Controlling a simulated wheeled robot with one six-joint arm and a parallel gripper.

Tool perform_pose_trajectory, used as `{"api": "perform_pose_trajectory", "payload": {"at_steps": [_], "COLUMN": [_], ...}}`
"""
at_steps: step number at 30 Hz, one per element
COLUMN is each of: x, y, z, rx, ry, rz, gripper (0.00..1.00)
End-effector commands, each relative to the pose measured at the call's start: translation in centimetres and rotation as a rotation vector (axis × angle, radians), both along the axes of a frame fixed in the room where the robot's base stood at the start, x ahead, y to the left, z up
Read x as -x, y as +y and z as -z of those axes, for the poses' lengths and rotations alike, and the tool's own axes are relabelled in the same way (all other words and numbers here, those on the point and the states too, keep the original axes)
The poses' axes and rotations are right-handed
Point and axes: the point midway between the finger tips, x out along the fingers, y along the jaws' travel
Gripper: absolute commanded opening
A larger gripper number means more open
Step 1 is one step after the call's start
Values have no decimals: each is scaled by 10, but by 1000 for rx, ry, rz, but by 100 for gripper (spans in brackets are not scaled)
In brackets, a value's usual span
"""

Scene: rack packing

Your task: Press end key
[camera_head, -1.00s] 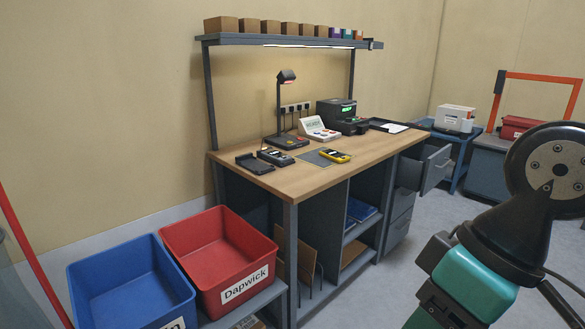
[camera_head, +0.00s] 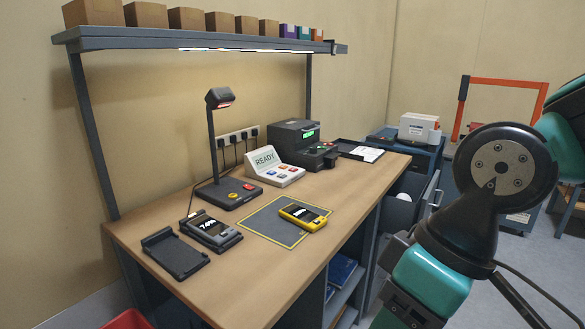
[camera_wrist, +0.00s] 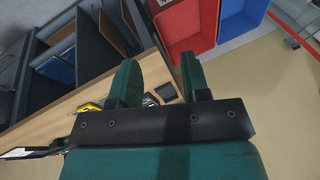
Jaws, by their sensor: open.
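The sloped white console (camera_head: 274,168) on the bench shows "READY" on its screen and has several coloured keys; their labels are too small to read. A black scanner stand (camera_head: 229,192) to its left has a yellow and a red button on its base. A yellow handheld device (camera_head: 305,216) lies on a grey mat (camera_head: 262,226), and a dark handheld device (camera_head: 210,231) sits in a cradle to the left. My gripper (camera_wrist: 158,80) shows in the wrist view, its two green fingers apart and empty. It is away from the console, over the bench edge area.
The wooden bench top (camera_head: 240,285) is clear at its front. An empty black cradle (camera_head: 175,254) lies at the left. A dark printer (camera_head: 300,142) and a tray (camera_head: 350,150) stand behind. A shelf (camera_head: 190,42) with boxes runs above. Red (camera_wrist: 187,27) and blue (camera_wrist: 240,20) bins show in the wrist view.

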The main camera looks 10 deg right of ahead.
Motion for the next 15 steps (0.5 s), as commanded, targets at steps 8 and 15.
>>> {"api": "perform_pose_trajectory", "payload": {"at_steps": [8, 15], "x": [0, 0], "y": [0, 0], "z": [0, 0], "rx": [0, 0], "ry": [0, 0], "rz": [0, 0], "gripper": [43, 8]}}
